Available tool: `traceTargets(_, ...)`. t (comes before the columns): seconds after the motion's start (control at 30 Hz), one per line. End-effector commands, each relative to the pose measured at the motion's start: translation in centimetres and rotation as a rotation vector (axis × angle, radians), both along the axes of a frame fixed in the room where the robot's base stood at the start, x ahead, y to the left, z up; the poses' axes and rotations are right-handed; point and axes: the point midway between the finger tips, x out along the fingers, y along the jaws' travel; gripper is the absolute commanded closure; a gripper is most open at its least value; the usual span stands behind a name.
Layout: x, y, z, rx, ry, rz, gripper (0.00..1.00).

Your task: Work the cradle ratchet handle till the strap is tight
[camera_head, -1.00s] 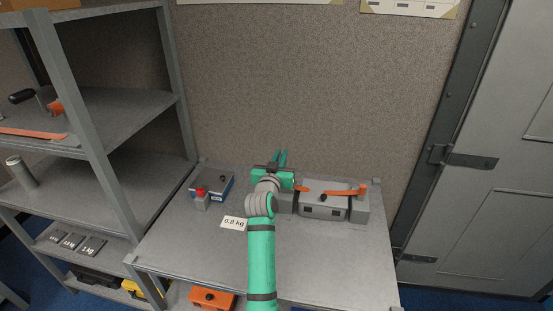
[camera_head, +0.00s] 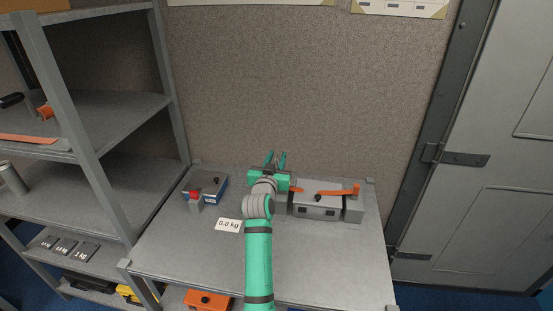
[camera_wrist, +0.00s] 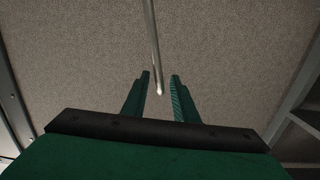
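My gripper (camera_head: 275,160) points away over the back of the table, before the wall panel. On the left shelf, an orange strap (camera_head: 28,139) runs along the front edge. A black-gripped handle (camera_head: 11,101) and a small orange part (camera_head: 45,112) sit behind it, cut by the picture edge and partly hidden by the post. My gripper is far to the right of them. Strap tension cannot be told.
The table (camera_head: 190,250) holds a grey console (camera_head: 316,212) with an orange bar (camera_head: 330,192), a blue-sided box (camera_head: 213,190), a red-topped block (camera_head: 195,202) and a "0.8 kg" card (camera_head: 228,225). A thin metal rod (camera_wrist: 154,45) shows beyond my fingers. A door (camera_head: 495,150) stands right.

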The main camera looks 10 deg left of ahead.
Motion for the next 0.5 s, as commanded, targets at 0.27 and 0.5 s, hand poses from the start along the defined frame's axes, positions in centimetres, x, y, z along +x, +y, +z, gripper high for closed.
traceTargets(0.27,-1.4,0.2,0.1,0.000,-0.003,0.002,0.74)
traceTargets(0.5,-5.7,1.1,0.3,0.000,-0.003,0.007,0.74)
